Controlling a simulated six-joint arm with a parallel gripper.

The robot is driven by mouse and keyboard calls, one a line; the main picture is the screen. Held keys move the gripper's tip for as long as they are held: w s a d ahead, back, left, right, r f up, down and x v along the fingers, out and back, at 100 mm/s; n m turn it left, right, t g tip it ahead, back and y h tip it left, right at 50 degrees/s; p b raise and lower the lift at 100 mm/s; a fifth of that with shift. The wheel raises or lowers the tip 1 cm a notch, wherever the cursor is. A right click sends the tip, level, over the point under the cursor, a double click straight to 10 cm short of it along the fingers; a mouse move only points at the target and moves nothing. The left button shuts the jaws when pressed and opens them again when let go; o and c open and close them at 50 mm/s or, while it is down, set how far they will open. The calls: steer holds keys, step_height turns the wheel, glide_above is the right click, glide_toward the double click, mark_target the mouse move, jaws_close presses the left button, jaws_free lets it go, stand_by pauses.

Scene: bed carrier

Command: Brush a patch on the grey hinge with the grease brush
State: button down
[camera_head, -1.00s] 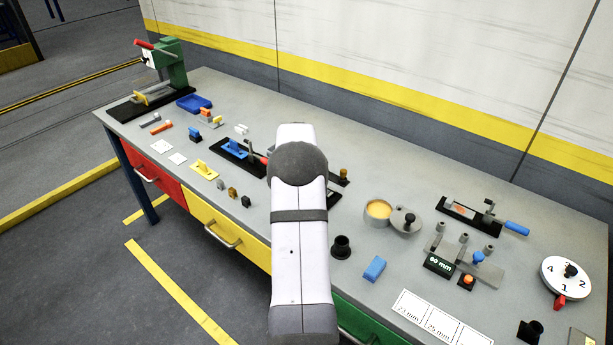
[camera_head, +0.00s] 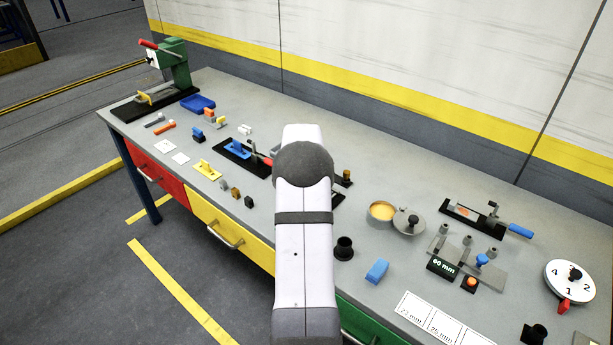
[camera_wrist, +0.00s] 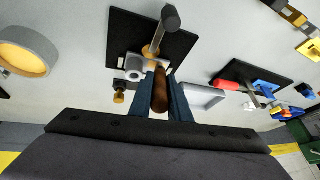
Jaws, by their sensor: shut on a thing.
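In the wrist view, my gripper (camera_wrist: 163,100) is shut on a brown wooden handle (camera_wrist: 160,92), which I take to be the grease brush. Its far end is close to a black plate (camera_wrist: 185,48) carrying grey metal parts. I take the grey part with a rod and round end (camera_wrist: 168,20) to be the hinge; whether the bristles touch it cannot be told. The open grease pot (camera_head: 381,212) with yellow-orange grease stands right of my arm; it also shows at the left of the wrist view (camera_wrist: 42,42). In the head view my arm hides the gripper and brush.
The pot's grey lid (camera_head: 408,222) lies beside it. A black cup (camera_head: 344,248) and a blue block (camera_head: 377,271) are nearer the front edge. A fixture with a blue handle (camera_head: 519,231) lies at the right. A blue-and-red clamp fixture (camera_head: 240,152) stands left of my arm.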

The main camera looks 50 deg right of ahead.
steer(key=shift+s, duration=0.35)
steer(key=shift+s, duration=0.1)
steer(key=shift+s, duration=0.9)
steer(key=shift+w, duration=0.15)
steer(key=shift+w, duration=0.9)
steer(key=shift+w, duration=0.15)
steer(key=shift+w, duration=0.85)
steer(key=shift+s, duration=0.15)
